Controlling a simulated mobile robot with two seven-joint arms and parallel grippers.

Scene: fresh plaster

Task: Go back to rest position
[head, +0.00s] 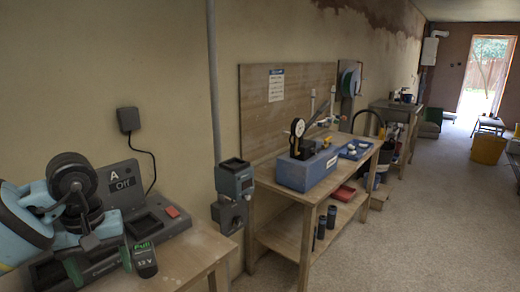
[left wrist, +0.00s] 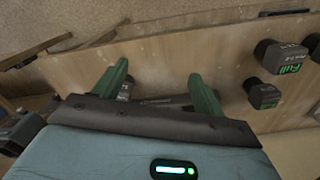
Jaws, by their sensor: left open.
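My left arm comes in from the left in the head view, pale blue with black round joints. My left gripper (head: 100,262) is over the near bench, low in front of the charger. In the left wrist view its two green fingers (left wrist: 158,74) stand wide apart with nothing held between them. A grey charger (head: 155,222) with a display reading "A Off" and a red button sits on the bench, partly hidden by my arm. A dark battery (head: 144,262) marked "Full 12 V" is close beside the gripper. My right gripper is not in view.
The near wooden bench (head: 205,255) stands against the wall. A grey-blue device (head: 235,180) is by the pipe (head: 213,90). A second bench holds a blue box (head: 305,172) and a blue tray (head: 357,149).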

